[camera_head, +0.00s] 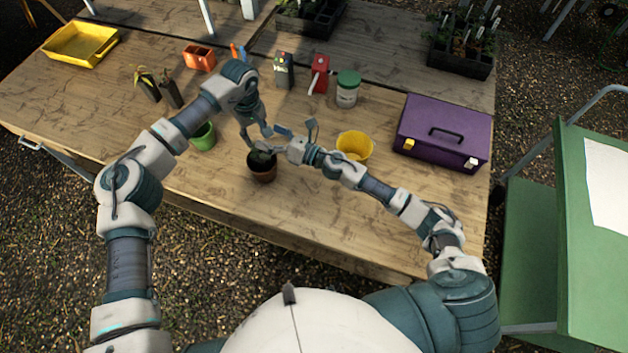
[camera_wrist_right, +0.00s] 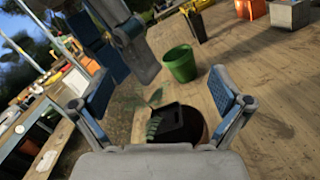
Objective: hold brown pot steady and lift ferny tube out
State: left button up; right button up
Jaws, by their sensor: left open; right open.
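The brown pot (camera_head: 262,169) stands upright near the front middle of the table, with dark contents and some green at its mouth. In the right wrist view a dark square tube (camera_wrist_right: 180,122) with small ferny leaves sits in the brown pot (camera_wrist_right: 207,128). My left gripper (camera_head: 263,137) is open just above and behind the pot, its fingers pointing down. My right gripper (camera_head: 282,142) comes in from the right, close beside the pot's top. In its own wrist view the right gripper (camera_wrist_right: 163,100) is open, with the tube and pot between its spread fingers.
A green pot (camera_head: 203,137) stands left of the brown pot and a yellow pot (camera_head: 354,146) to the right. The table's front edge is close below the brown pot.

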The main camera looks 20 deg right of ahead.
pick_arm(q)
jog(key=shift+a, duration=0.25)
pick_arm(e)
jog(key=s+d+f+n, duration=0.3)
jog(key=s+d+f, duration=0.15)
jog(key=f, duration=0.35)
pick_arm(q)
jog(key=shift+d, duration=0.3)
pick_arm(e)
jog(key=n+g, duration=0.2)
jog(key=n, duration=0.1)
send_near(270, 168)
pick_arm(q)
jog(key=shift+a, duration=0.15)
pick_arm(e)
jog(key=x, duration=1.2)
jog(key=shift+r, duration=0.1)
jog(key=shift+a, duration=0.1)
jog(key=shift+c, duration=0.3)
